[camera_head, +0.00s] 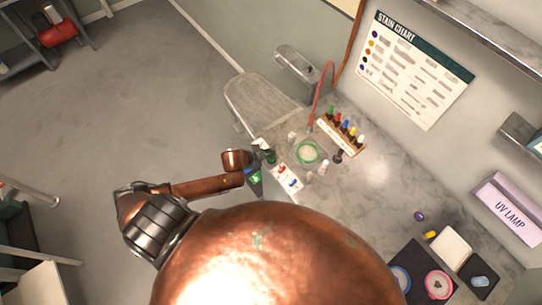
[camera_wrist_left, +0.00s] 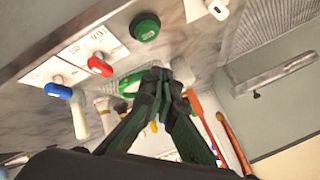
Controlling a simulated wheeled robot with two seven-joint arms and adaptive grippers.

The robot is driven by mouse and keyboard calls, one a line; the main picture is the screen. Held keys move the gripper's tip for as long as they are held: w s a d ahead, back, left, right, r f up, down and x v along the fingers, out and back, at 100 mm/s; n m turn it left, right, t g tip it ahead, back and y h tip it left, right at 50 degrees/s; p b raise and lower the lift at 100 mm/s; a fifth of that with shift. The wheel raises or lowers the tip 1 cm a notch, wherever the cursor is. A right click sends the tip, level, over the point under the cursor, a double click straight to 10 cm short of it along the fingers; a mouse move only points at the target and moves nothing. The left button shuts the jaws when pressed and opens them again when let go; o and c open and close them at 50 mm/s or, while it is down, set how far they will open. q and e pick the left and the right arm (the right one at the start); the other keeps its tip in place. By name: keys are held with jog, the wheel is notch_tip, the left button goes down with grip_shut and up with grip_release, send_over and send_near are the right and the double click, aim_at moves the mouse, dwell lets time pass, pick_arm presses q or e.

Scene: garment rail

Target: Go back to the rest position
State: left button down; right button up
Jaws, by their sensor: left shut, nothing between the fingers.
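My left gripper (camera_head: 262,155) is at the end of the copper arm that comes in from the left. It is over the near left edge of the grey counter, beside the white cards with red and blue knobs (camera_head: 288,177). In the left wrist view its dark fingers (camera_wrist_left: 167,76) are shut together with nothing between them. Past the fingertips is a green ring (camera_wrist_left: 132,83), also in the head view (camera_head: 307,152). The green (camera_wrist_left: 145,27), red (camera_wrist_left: 100,67) and blue (camera_wrist_left: 58,91) knobs lie left of or above the fingers. My right gripper is not in view.
A rack of coloured bottles (camera_head: 342,134) stands on the counter (camera_head: 375,185) near the wall. A red curved hose (camera_head: 319,92) rises beside it. An ironing-board-like surface (camera_head: 260,100) extends beyond. A dark mat (camera_head: 408,259) lies at lower right. The floor at left is clear.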

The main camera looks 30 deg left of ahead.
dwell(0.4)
pick_arm(q)
jog(key=shift+s+d, duration=0.15)
jog(key=shift+d, duration=0.15)
jog(key=s+a+r+n+g+y, duration=0.25)
jog(key=s+n, duration=0.35)
jog(key=s, duration=0.7)
jog(key=s+a+r+n+g+y, duration=0.1)
jog(key=s+a+r+n+g, duration=0.15)
jog(key=s+n, duration=0.65)
jog(key=s+d+f+m+b, duration=0.1)
jog(key=s+f+b, duration=0.15)
jog(key=f, duration=0.95)
jog(key=s+f+m+g+b, duration=0.1)
jog(key=f+b, duration=0.3)
jog(key=f, duration=0.9)
jog(key=s+d+f+m+b, duration=0.1)
jog(key=f+b, duration=0.2)
jog(key=f, duration=0.9)
jog(key=s+f+g+b, duration=0.1)
jog(key=s+f+b, duration=0.3)
jog(key=s+f, duration=0.5)
jog(key=s+f+m+b, duration=0.1)
jog(key=s+f+b, duration=0.3)
jog(key=s+f, duration=0.6)
notch_tip(320, 180, down, 8)
jog(key=shift+d+r+g+h+b, duration=0.15)
jog(key=shift+g+h+b, duration=0.2)
jog(key=shift+g, duration=0.05)
